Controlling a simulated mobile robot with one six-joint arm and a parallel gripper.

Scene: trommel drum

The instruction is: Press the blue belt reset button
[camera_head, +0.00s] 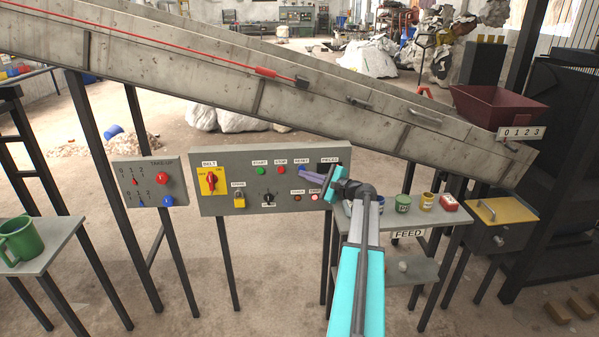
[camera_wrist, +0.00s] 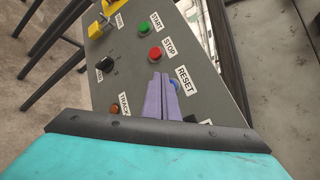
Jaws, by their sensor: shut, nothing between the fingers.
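The blue belt reset button (camera_wrist: 176,84) is on the grey belt panel (camera_head: 228,159), beside the RESET label. In the wrist view it shows partly, just right of my purple fingertips. In the head view my fingers cover most or all of it. My gripper (camera_head: 304,172) is shut and empty, its fingers reaching from the right to the button's place under the RESET label. The fingertips also show in the wrist view (camera_wrist: 160,78). I cannot tell whether they touch the button.
Green start (camera_head: 262,171) and red stop (camera_head: 281,170) buttons sit left of my fingertips. A red-on-yellow switch (camera_head: 211,181) and a padlock (camera_head: 239,198) are further left. The conveyor (camera_head: 200,70) slopes above the panel. A shelf with cans (camera_head: 403,203) stands right.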

